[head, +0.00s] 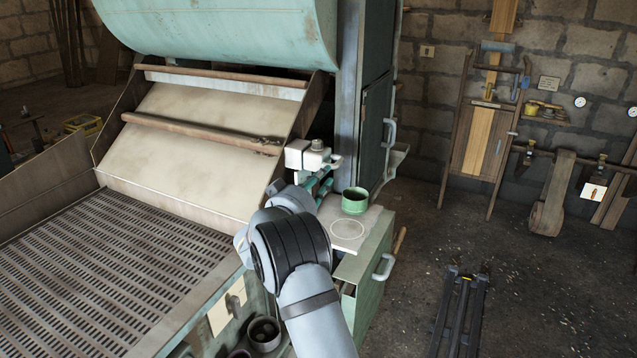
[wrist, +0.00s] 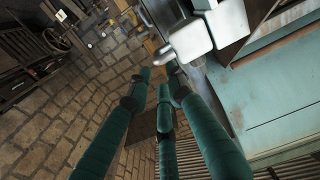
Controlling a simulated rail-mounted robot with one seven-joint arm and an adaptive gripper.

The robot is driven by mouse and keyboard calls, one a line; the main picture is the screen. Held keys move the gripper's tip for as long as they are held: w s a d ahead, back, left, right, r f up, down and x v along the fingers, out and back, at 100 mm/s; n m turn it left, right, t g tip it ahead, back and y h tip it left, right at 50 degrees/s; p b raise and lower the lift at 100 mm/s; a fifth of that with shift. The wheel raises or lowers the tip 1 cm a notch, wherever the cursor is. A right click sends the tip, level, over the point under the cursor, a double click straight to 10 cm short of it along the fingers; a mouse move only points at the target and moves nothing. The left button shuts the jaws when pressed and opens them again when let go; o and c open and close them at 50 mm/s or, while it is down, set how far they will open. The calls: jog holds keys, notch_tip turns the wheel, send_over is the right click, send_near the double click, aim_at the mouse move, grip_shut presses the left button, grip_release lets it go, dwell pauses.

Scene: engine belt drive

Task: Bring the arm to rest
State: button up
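My arm reaches up from the bottom of the head view, with my gripper (head: 322,186) extended beyond the wrist over the left edge of a pale-topped cabinet. In the wrist view, its green fingers (wrist: 160,75) stretch forward with gaps between their tips. My gripper looks open, and I see nothing held between the fingers. A white block with a round knob (head: 308,152) is just beyond the fingers. What seems to be the same white block (wrist: 187,40) shows near the fingertips in the wrist view; I cannot tell whether they touch.
A green cup (head: 355,200) stands on the cabinet top (head: 335,215), behind a marked circle. The large machine with a slotted bed (head: 100,270) fills the left. A dark trestle (head: 463,310) stands on the floor at right. Open floor (head: 550,290) lies right of the cabinet.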

aim_at(339, 161)
jog(key=shift+v, duration=1.05)
jog(key=shift+d, duration=0.15)
jog(key=x, duration=1.1)
jog(key=shift+w+d+f, duration=0.1)
jog(key=shift+w, duration=0.3)
jog(key=shift+w+d+f, duration=0.1)
jog(key=shift+w+d, duration=0.05)
jog(key=shift+d, duration=0.1)
jog(key=shift+s, duration=0.25)
jog(key=shift+w, duration=0.1)
